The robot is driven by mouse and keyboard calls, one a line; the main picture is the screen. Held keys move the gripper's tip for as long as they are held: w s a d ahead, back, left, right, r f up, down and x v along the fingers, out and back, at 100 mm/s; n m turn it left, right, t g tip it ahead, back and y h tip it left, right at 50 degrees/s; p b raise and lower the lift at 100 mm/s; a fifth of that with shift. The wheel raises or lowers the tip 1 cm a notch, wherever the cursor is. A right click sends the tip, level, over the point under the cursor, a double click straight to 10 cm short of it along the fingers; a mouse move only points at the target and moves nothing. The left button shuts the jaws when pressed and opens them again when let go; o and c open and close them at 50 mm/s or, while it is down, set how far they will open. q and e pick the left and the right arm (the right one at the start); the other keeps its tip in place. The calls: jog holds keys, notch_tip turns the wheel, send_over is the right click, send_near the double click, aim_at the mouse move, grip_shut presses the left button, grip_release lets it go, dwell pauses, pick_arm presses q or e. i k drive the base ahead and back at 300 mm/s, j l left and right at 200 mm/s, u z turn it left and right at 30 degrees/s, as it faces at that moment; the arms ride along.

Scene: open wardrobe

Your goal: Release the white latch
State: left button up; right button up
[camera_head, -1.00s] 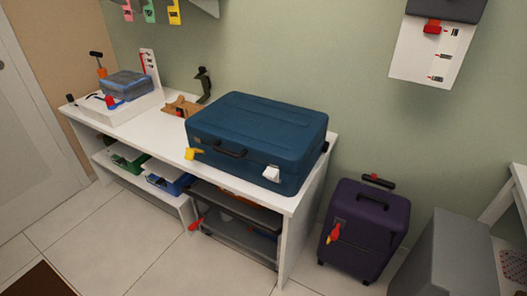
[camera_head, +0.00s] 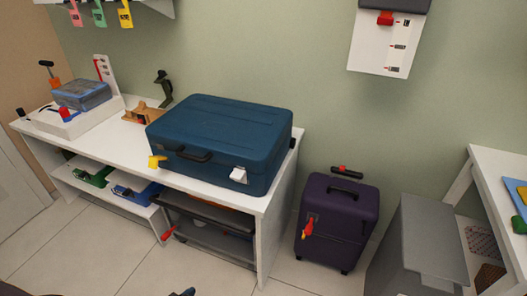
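A white latch (camera_head: 239,175) sits on the front face of a closed blue suitcase (camera_head: 225,136), near its right front corner. The suitcase lies flat on a white table (camera_head: 136,152). A yellow latch (camera_head: 157,162) is at the left end of the same front face, and a dark handle (camera_head: 194,155) lies between the two latches. I cannot tell from here how far either latch is turned. Neither gripper can be made out; only a small dark shape shows at the bottom edge.
A purple suitcase (camera_head: 338,222) with a red tag stands on the floor right of the table. A grey box (camera_head: 418,240) and another white table (camera_head: 500,158) are further right. Shelves with green and blue bins (camera_head: 130,187) sit under the table. Tiled floor in front is clear.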

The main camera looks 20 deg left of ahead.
aim_at(238, 176)
jog(key=j+z, duration=0.65)
jog(key=j, duration=0.15)
jog(key=k+j+z, duration=0.15)
jog(key=j, duration=0.25)
jog(key=k+j+z, duration=0.15)
jog(key=j, duration=0.3)
jog(key=k+j+z, duration=0.2)
jog(key=j, duration=0.2)
jog(key=j+z, duration=0.15)
jog(key=j, duration=0.25)
jog(key=k+j, duration=0.2)
jog(key=j, duration=0.2)
jog(key=k+j, duration=0.15)
jog(key=j, duration=0.2)
jog(key=k+j, duration=0.2)
jog(key=j, duration=0.2)
jog(key=k+j+z, duration=0.1)
jog(key=j, duration=0.3)
jog(key=k+j, duration=0.45)
jog(key=j, duration=0.3)
jog(key=k+j, duration=0.2)
jog(key=j, duration=0.15)
